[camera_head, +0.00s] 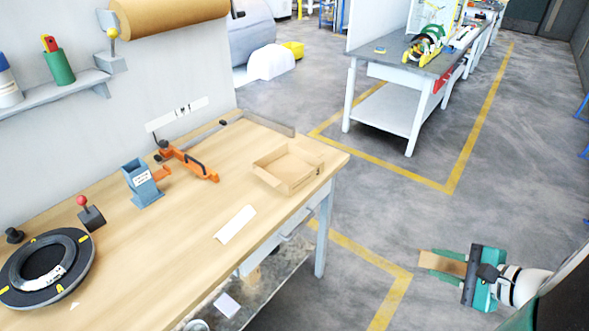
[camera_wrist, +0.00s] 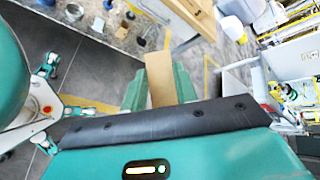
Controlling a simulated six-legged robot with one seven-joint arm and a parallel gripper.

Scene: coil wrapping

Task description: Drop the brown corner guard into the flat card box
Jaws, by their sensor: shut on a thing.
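The brown corner guard (camera_head: 447,263) is held between the green fingers of my gripper (camera_head: 436,262), at the lower right of the head view. It also shows in the wrist view (camera_wrist: 159,78) as a flat brown strip sticking out past the fingers. My gripper is shut on it, out over the floor, to the right of the workbench and apart from it. The flat card box (camera_head: 304,181) sits open-topped on the bench near its right end. I see nothing inside it.
The wooden bench (camera_head: 150,255) holds a white strip (camera_head: 235,224), an orange clamp tool (camera_head: 190,160), a blue-grey holder (camera_head: 142,185) and a black coil ring (camera_head: 80,262). Grey floor with yellow lines is clear between the bench and my gripper. Another table (camera_head: 390,75) stands behind.

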